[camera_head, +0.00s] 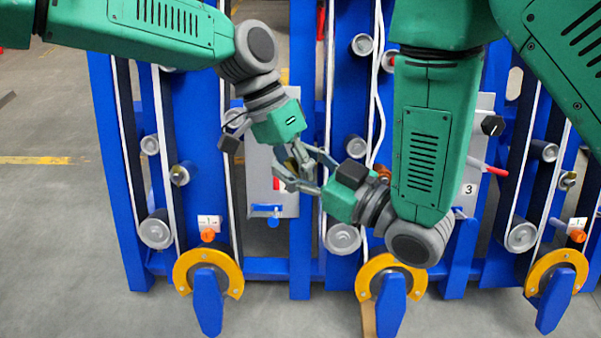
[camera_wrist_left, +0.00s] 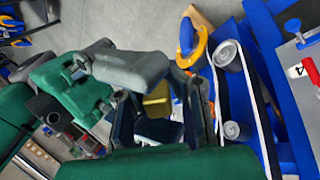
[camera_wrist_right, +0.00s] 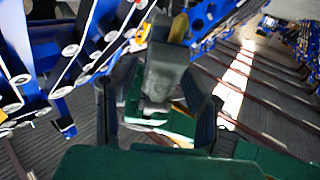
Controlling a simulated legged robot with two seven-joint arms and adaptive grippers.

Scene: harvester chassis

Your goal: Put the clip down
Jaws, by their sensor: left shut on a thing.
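My left gripper (camera_head: 294,162) comes down in front of the blue chassis and is shut on the clip, a small yellow-gold piece. The clip (camera_wrist_left: 157,101) shows between the dark fingers in the left wrist view; in the head view it is mostly hidden by fingers. My right gripper (camera_head: 300,172) reaches in from the right, and its fingers spread apart around the left gripper's tips. In the right wrist view, the right fingers (camera_wrist_right: 158,112) stand wide apart, with grey and green parts of my left gripper between them. Whether the right fingers touch the clip, I cannot tell.
The blue chassis (camera_head: 300,270) stands close behind both grippers, with grey rollers (camera_head: 343,238), white belts and yellow rings (camera_head: 208,272). A grey panel (camera_head: 262,180) with red and blue handles lies behind the left gripper. Open grey floor (camera_head: 60,230) lies to the left.

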